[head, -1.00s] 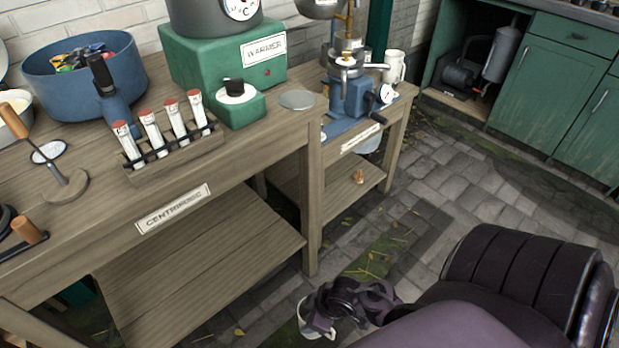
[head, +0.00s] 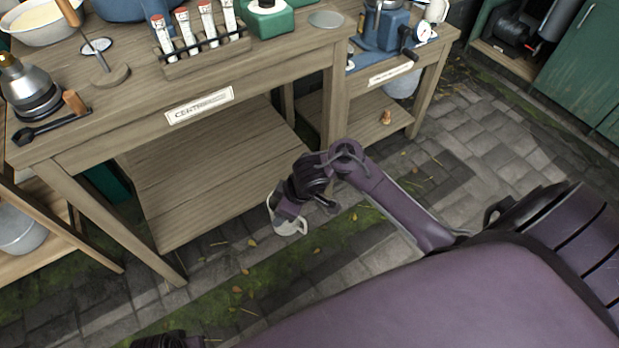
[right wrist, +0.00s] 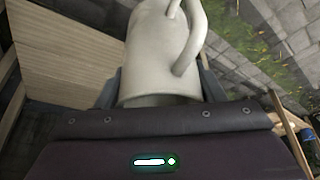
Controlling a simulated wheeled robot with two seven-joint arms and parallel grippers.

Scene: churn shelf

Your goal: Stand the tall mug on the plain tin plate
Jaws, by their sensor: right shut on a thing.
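A cream-white tall mug (right wrist: 160,65) with a loop handle fills the middle of the right wrist view. My right gripper is shut on it, with a dark finger on each side of the mug. In the head view my right gripper (head: 285,208) is low in front of the bench, over the paving, and part of the pale mug (head: 287,227) shows there. A flat, round grey plate (head: 326,19) lies bare on the bench top near its right end, above and to the right of the gripper.
The wooden bench (head: 225,110) has a lower shelf. A tube rack (head: 205,55) and green box (head: 270,20) stand left of the plate. A blue device (head: 385,28) and white mug (head: 437,10) stand on the right bench. Paving (head: 480,150) is open at right.

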